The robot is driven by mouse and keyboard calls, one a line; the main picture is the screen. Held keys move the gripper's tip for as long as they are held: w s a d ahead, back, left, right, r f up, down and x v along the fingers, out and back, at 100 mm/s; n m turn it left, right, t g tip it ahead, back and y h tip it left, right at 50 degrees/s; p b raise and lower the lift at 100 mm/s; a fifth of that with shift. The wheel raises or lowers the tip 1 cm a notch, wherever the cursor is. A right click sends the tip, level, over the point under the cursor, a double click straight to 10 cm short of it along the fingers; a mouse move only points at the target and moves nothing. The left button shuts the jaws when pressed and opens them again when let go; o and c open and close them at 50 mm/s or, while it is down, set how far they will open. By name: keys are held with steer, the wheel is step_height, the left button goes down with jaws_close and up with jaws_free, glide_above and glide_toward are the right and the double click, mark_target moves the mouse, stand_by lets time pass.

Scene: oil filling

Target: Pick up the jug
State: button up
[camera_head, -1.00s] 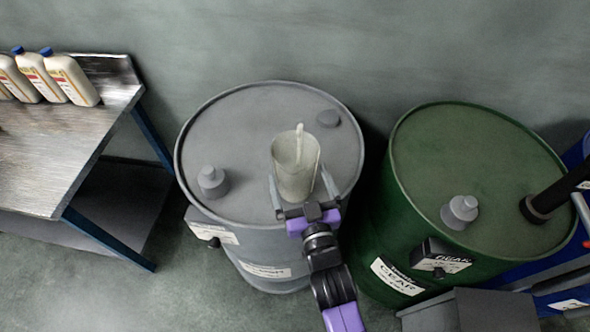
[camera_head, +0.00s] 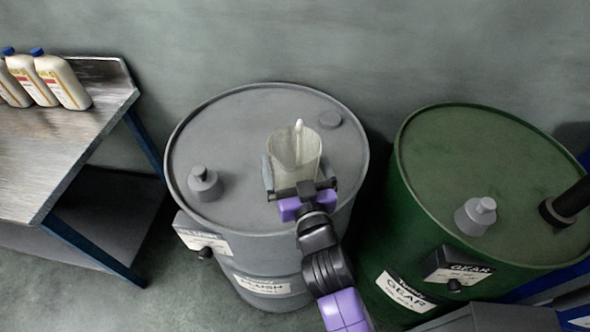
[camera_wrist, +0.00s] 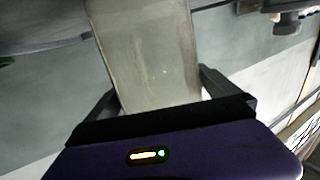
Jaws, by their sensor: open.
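The jug (camera_head: 293,153) is a pale translucent vessel with a handle at its far side. It stands upright on top of the grey drum (camera_head: 232,120). My gripper (camera_head: 294,172) is open at the jug's near side, with one finger at its left and the other at its right. In the wrist view the jug (camera_wrist: 148,55) fills the middle, between the two fingers of my gripper (camera_wrist: 155,90). The fingertips are partly hidden behind the jug, and I cannot tell whether they touch it.
A metal table (camera_head: 70,120) with several white bottles (camera_head: 62,82) is at the left.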

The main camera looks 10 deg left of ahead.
steer(key=c, duration=1.1)
steer(key=shift+r, duration=0.1)
